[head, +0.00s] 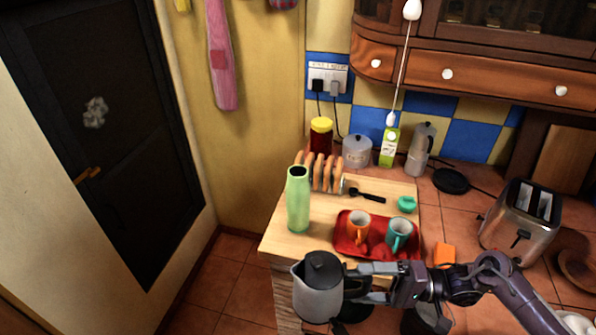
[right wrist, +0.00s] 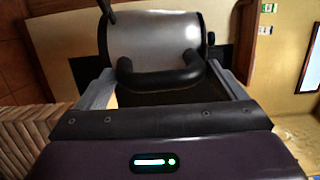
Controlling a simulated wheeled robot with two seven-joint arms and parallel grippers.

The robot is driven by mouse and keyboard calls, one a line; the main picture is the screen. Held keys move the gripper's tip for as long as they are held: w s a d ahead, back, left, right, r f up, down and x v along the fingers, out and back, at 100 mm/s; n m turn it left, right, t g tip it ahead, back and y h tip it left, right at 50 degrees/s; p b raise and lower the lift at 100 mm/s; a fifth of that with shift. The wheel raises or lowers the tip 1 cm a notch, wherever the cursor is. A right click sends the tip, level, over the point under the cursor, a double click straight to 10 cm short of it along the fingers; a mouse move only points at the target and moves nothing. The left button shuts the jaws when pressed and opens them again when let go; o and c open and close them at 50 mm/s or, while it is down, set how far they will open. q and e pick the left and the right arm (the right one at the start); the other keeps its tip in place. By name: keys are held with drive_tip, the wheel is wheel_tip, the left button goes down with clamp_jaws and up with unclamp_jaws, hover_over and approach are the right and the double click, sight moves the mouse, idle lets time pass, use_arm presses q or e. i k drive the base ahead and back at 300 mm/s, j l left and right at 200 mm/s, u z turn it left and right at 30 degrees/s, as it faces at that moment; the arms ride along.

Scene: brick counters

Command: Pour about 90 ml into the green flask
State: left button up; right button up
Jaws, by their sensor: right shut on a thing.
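The green flask (head: 298,202) stands upright on the wooden board, near its left edge, with its dark mouth open. A grey kettle with a black lid (head: 318,297) is in front of the board, nearer to me than the flask and apart from it. It looks upright or nearly so. My right gripper (head: 362,284) is shut on the kettle's black handle, coming in from the right. In the right wrist view the kettle's metal body (right wrist: 155,32) and its handle (right wrist: 160,78) lie between my fingers. The liquid inside cannot be seen. My left gripper is not in view.
A red tray (head: 343,243) with an orange mug (head: 358,230) and a teal mug (head: 399,233) sits right of the flask. A toast rack (head: 322,172) stands just behind it. A teal cap (head: 407,204) and a toaster (head: 520,222) are further right. Left of the board is open floor.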

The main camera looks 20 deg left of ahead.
sight(297, 185)
drive_tip(key=i, duration=1)
